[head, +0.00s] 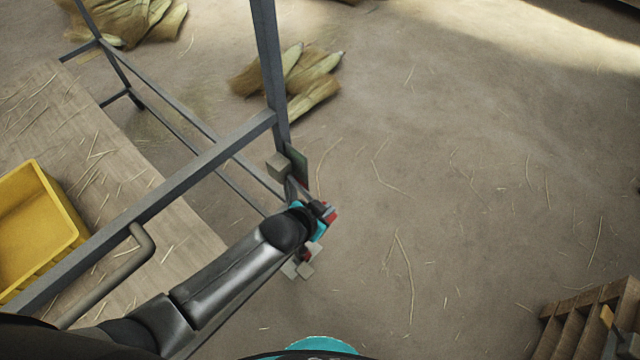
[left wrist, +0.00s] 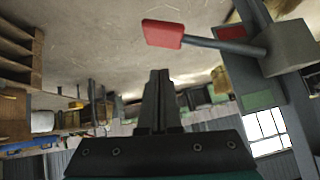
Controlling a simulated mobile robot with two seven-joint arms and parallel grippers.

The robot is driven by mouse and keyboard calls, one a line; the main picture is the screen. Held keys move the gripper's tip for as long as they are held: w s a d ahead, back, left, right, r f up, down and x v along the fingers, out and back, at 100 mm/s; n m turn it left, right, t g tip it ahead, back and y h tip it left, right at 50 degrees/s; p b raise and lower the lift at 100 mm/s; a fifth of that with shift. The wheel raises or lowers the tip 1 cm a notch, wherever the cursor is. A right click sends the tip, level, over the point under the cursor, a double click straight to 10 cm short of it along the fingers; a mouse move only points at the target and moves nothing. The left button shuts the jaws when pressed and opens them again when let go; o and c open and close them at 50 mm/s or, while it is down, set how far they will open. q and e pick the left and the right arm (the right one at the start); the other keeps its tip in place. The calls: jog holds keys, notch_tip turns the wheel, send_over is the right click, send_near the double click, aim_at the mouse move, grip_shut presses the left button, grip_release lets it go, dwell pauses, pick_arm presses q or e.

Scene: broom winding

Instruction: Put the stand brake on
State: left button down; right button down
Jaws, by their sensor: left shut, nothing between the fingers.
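The stand is a dark grey metal frame (head: 190,175). Its brake lever has a grey arm and a red handle (left wrist: 162,34), and joins a grey block (left wrist: 288,48) on the stand's post. A red patch and a green patch (left wrist: 258,100) show on the post beside the block. In the head view, a block (head: 279,165) and a dark green plate (head: 298,163) sit low on the post. My left gripper (head: 314,222) is just below them. In the left wrist view, its fingers (left wrist: 160,78) are shut, empty and apart from the red handle.
A yellow crate (head: 36,225) stands on a wooden platform (head: 110,150) at the left. Husk-like bundles (head: 300,80) lie behind the post. A wooden pallet or crate (head: 585,320) is at the lower right. The floor to the right is open, with loose straw.

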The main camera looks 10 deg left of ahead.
pick_arm(q)
jog(key=shift+f+y, duration=0.3)
jog(key=shift+f, duration=0.65)
jog(key=shift+w+a+f+b, duration=0.1)
jog(key=shift+f+b, duration=0.7)
jog(key=shift+f, duration=0.45)
jog(key=shift+a+f, duration=0.1)
jog(key=shift+f, duration=0.05)
pick_arm(e)
jog(key=shift+s+f, duration=0.1)
jog(key=shift+f, duration=0.8)
pick_arm(q)
jog(key=shift+f, duration=0.15)
pick_arm(e)
jog(key=shift+a, duration=0.15)
